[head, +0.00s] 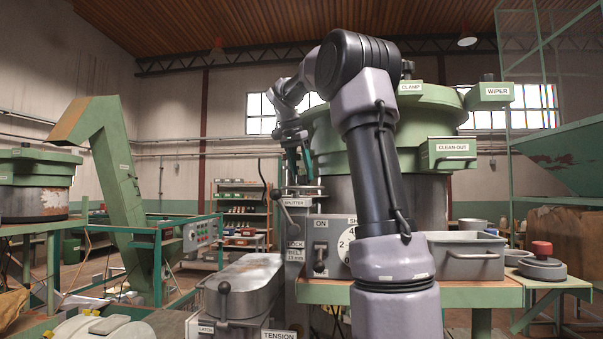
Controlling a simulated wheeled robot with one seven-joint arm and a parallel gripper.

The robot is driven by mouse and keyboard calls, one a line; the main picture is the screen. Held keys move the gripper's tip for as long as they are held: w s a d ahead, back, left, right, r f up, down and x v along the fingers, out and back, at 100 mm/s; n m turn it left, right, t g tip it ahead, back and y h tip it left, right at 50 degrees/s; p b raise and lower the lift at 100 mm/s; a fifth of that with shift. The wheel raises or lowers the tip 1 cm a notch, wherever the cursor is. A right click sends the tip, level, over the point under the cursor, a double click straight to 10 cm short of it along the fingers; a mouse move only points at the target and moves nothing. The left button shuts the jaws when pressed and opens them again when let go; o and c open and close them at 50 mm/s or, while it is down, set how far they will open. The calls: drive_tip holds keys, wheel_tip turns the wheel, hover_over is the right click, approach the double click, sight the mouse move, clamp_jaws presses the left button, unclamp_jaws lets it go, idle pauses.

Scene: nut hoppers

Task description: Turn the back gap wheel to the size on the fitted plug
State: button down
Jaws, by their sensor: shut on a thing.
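My gripper (298,172) points down at the fittings just above the SPLITTER label (297,202), left of the large green bowl hopper. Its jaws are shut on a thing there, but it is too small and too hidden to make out. I cannot pick out the back gap wheel for certain, nor its size marks. I cannot pick out the fitted plug or read a size on it. My forearm covers the middle of the view and part of the numbered dial (346,246).
The green bowl hopper (432,118) stands behind my arm, with a CLEAN-OUT box (448,154) at its right. A grey metal bin (465,256) and a red-knobbed round part (541,262) are on the bench. A lidded grey trough (243,285) stands front left.

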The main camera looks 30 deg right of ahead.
idle(0.3)
drive_tip(key=shift+c, duration=1.4)
unclamp_jaws()
drive_tip(key=v, duration=1)
drive_tip(key=shift+s+r, duration=0.15)
drive_tip(key=shift+r, duration=0.2)
drive_tip(key=shift+a, duration=0.15)
